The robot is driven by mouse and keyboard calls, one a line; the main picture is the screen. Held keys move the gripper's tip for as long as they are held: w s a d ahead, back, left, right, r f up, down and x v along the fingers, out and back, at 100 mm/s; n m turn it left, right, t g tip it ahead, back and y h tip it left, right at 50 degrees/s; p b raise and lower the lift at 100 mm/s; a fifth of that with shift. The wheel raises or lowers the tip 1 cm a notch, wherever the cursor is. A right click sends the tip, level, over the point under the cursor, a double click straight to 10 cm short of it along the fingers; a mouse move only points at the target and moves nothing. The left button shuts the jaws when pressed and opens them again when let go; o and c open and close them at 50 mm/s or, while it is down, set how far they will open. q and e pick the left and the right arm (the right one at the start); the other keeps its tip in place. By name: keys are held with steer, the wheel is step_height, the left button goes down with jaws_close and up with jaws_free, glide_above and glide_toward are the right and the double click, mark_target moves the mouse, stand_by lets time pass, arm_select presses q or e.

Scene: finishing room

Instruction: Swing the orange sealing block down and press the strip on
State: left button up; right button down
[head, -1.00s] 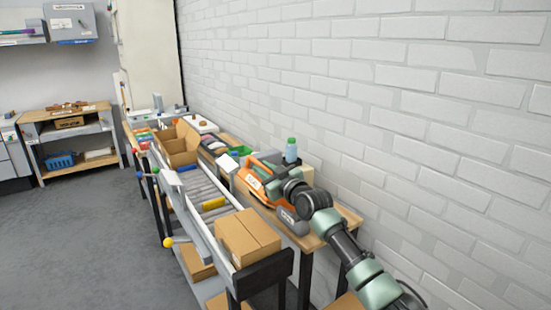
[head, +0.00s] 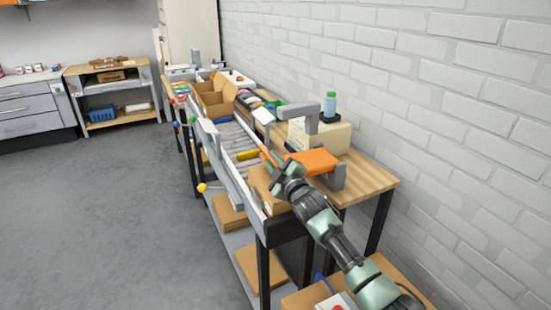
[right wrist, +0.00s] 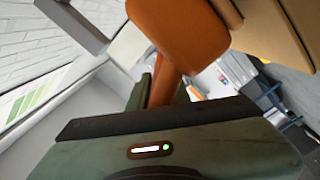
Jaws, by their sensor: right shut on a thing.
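The orange sealing block (head: 314,162) reaches from a grey bracket (head: 334,178) on the wooden bench toward the roller conveyor. It lies nearly level at the cardboard box (head: 262,186), which is partly hidden behind my right arm. My right gripper (head: 280,170) is shut on the outer end of the block. The block also shows large in the right wrist view (right wrist: 180,35), just beyond the gripper. I cannot tell whether the block touches the box, and I see no strip clearly. My left gripper is not in view.
A green-capped bottle (head: 329,104) and a cream case (head: 318,138) stand on the bench (head: 372,182) near the brick wall. An open carton (head: 213,100) sits farther along the conveyor. The grey floor (head: 110,210) on the left is clear.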

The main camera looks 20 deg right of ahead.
steer(key=shift+f, duration=0.35)
steer(key=c, duration=1.4)
jaws_free()
steer(key=shift+d, duration=0.1)
steer(key=shift+r, duration=0.1)
steer(key=s, duration=0.8)
steer(key=shift+d+b, duration=0.3)
steer(key=shift+d, duration=0.15)
steer(key=shift+f, duration=0.2)
